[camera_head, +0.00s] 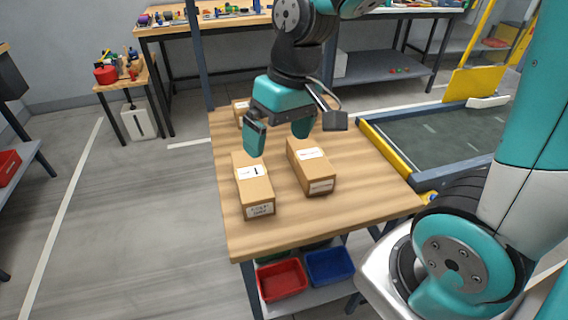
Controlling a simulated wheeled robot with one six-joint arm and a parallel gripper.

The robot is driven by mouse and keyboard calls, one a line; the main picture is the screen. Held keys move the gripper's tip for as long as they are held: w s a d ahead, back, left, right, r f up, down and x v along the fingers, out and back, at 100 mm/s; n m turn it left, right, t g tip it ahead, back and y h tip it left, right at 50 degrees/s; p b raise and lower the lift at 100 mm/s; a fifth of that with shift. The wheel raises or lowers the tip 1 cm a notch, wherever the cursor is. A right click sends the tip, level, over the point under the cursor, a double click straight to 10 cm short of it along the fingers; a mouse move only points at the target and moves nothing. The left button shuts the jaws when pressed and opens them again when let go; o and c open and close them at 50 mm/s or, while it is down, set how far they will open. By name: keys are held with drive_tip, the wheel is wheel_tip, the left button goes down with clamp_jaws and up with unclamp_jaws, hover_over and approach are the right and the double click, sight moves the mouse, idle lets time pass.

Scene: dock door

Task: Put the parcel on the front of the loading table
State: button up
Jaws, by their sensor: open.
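My gripper (279,138) is open and empty above the loading table (345,215), with its jaws pointing down. One brown parcel with a white label (254,188) lies on the left part of the table, just below the left jaw. A second brown labelled parcel (313,172) lies to its right, near the right jaw, with a gap between the two. A third parcel (240,112) stands farther back at the table's left edge, partly hidden by the gripper. I cannot tell whether a jaw touches a parcel.
The front strip of the table is bare. A red bin (281,279) and a blue bin (330,266) sit on the shelf below. A yellow-edged dark platform (440,135) adjoins on the right. A workbench (215,22) with small items stands behind. The floor at left is clear.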

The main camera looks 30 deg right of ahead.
drive_tip(key=s+a+r+n+y, duration=0.1)
drive_tip(key=s+a+n, duration=0.1)
drive_tip(key=s, duration=0.3)
drive_tip(key=s+a+r+n, duration=0.2)
drive_tip(key=s+a+n, duration=0.1)
drive_tip(key=s+a, duration=0.2)
drive_tip(key=shift+s+a+r+g+y, duration=0.2)
drive_tip(key=shift+s+r+g+y, duration=0.15)
drive_tip(key=shift+s, duration=0.35)
drive_tip(key=shift+f, duration=0.1)
